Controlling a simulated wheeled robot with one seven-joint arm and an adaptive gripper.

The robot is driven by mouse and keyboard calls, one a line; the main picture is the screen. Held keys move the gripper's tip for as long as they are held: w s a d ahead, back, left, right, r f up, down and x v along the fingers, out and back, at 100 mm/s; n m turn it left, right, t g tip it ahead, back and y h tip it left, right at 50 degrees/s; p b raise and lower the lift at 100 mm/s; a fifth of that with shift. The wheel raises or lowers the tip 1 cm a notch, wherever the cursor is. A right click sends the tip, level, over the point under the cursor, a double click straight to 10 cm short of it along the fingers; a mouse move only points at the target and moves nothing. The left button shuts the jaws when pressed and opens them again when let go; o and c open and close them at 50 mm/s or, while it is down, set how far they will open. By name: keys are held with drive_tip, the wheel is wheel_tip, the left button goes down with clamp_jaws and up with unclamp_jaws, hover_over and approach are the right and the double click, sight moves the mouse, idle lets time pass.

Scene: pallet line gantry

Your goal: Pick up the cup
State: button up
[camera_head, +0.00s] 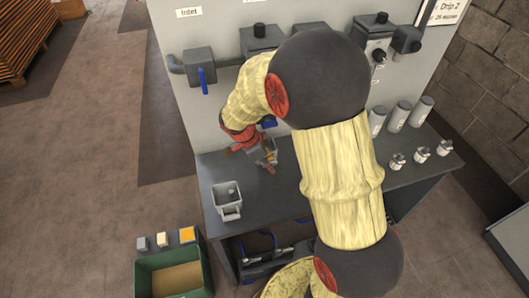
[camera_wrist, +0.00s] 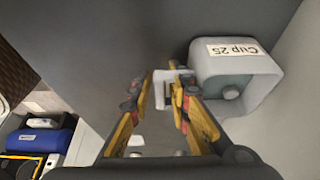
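In the wrist view, a pale grey square cup (camera_wrist: 262,93) has a white label reading "Cup 25" and a round knob inside. Its small squared handle (camera_wrist: 160,92) lies between the two yellow fingertips of my gripper (camera_wrist: 162,95). The fingers are apart, with one on each side of the handle; I cannot tell whether either touches it. In the head view, my gripper (camera_head: 265,158) is over the dark bench near the back panel, and my arm hides part of the bench. A grey cup (camera_head: 226,211) with a handle stands on the bench, left of and nearer than my gripper.
The back panel (camera_head: 180,70) carries several valve boxes and a blue lever (camera_head: 203,81). Grey cylinders (camera_head: 398,116) and small fittings (camera_head: 421,154) stand at the bench's right. A green bin (camera_head: 143,280) sits on the floor at lower left. The bench front (camera_head: 275,215) has free room.

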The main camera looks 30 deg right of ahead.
drive_tip(key=shift+c, duration=1.2)
clamp_jaws()
drive_tip(key=shift+r, duration=0.15)
